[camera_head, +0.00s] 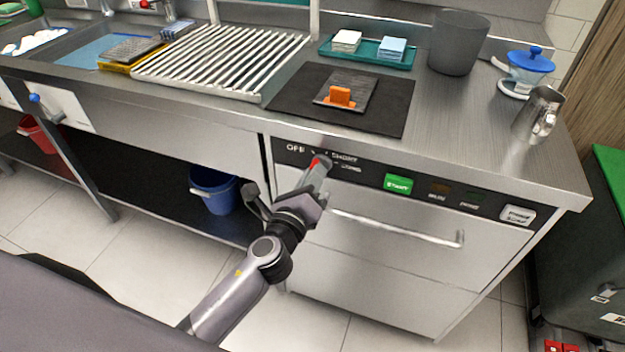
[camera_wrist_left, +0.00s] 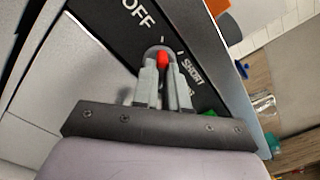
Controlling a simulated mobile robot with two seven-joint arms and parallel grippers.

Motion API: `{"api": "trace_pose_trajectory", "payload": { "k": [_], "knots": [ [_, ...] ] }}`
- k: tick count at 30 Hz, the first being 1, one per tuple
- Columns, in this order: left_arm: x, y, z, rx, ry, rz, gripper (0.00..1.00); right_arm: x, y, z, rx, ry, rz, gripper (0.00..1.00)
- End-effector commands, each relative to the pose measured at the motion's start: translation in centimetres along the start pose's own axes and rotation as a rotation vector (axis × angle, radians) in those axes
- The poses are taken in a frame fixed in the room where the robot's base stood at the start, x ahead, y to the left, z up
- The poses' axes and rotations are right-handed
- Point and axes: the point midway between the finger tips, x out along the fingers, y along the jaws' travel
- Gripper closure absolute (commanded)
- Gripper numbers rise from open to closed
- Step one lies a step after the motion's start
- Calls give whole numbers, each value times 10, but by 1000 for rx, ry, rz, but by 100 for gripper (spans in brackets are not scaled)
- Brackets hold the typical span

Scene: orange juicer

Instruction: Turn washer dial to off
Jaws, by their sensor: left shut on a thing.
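The washer (camera_head: 400,265) is a steel front-loading unit under the counter, with a black control strip along its top. Its dial sits at the strip's left end beside the labels OFF, SHORT and LONG. Only a red part of the dial (camera_wrist_left: 163,58) shows clearly, in the wrist view; it also shows as a red spot in the head view (camera_head: 316,161). My left gripper (camera_head: 319,168) is at the dial, and its two fingers (camera_wrist_left: 160,75) are shut on it from both sides. The fingers hide most of the dial, so its exact setting is hard to tell. My right gripper is not in view.
A green START button (camera_head: 398,184) and a white button (camera_head: 518,214) sit further right on the strip. The washer's bar handle (camera_head: 395,230) sticks out below. A black mat (camera_head: 290,90) with an orange-handled scraper lies on the counter above. A blue bucket (camera_head: 218,196) stands on the lower shelf.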

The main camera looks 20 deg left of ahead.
Motion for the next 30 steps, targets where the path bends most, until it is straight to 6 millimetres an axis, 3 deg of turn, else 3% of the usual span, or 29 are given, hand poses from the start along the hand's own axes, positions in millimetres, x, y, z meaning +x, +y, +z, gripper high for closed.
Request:
{"api": "trace_pose_trajectory", "payload": {
  "k": [22, 23, 24, 30],
  "knots": [
    [-1, 1, -1, -88, 3, 2, 100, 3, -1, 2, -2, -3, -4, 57],
    [-1, 1, -1, -88, 3, 2, 78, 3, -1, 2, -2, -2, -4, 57],
    [-1, 1, -1, -87, 3, 2, 65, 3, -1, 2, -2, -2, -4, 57],
    [0, 1, -1, -85, 2, 1, 62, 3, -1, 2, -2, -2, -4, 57]
  ]
}}
